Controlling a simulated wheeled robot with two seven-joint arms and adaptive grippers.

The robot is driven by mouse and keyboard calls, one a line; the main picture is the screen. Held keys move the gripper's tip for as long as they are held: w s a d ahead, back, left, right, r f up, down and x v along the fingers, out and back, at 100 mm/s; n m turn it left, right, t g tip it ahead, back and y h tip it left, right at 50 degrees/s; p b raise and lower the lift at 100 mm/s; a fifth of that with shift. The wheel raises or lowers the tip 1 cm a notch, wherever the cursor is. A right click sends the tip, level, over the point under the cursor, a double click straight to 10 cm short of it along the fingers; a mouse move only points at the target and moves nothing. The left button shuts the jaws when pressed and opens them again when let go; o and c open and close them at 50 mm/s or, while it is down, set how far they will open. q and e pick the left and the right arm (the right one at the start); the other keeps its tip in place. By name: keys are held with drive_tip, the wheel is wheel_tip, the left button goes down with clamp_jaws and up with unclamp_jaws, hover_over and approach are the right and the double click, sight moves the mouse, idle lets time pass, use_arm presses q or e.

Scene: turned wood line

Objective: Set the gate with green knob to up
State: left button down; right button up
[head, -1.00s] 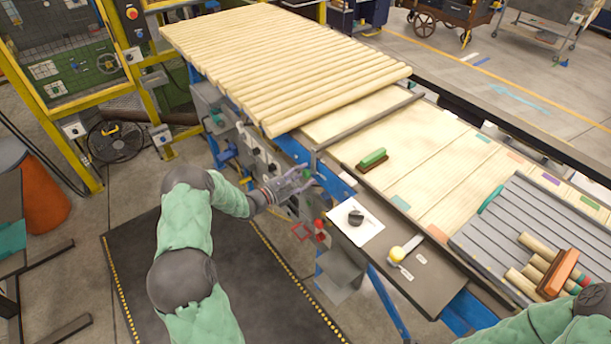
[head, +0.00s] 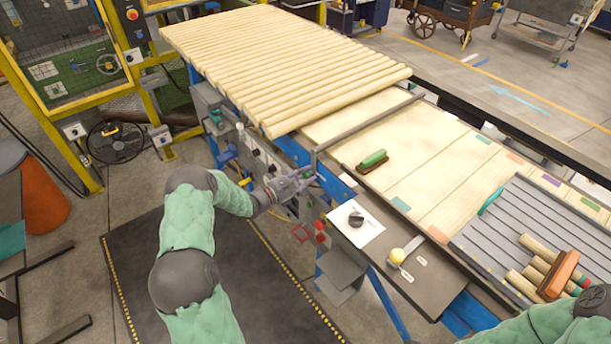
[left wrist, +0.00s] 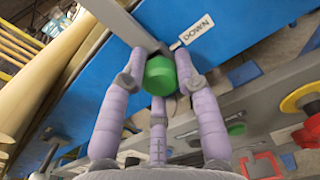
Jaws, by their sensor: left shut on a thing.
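The green knob (left wrist: 160,75) sits between the lilac fingers of my left gripper (left wrist: 155,95) in the left wrist view, and the gripper is shut on it. The knob is at the end of a grey gate lever (left wrist: 122,22), beside a white label reading DOWN (left wrist: 197,30). In the head view my left gripper (head: 301,182) is at the near side of the line, just below the end of the grey gate bar (head: 370,122), which lies across the bed. The fingers mostly hide the knob there. My right gripper is out of view.
Pale turned rods (head: 285,65) cover the upper line. A green-topped brush (head: 373,160) lies on the bed. A dark shelf (head: 425,285) projects at the front.

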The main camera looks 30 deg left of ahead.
sight(313, 155)
use_arm(q)
wheel_tip(313, 155, up, 8)
drive_tip(key=p, duration=0.3)
drive_tip(key=shift+f, duration=0.2)
drive_tip(key=shift+w, duration=0.15)
drive_tip(key=shift+r, duration=0.1)
drive_tip(key=c, duration=0.9)
unclamp_jaws()
drive_tip(key=shift+r, duration=0.1)
drive_tip(key=shift+d, duration=0.1)
drive_tip(key=shift+f, duration=0.2)
drive_tip(key=v, duration=1.2)
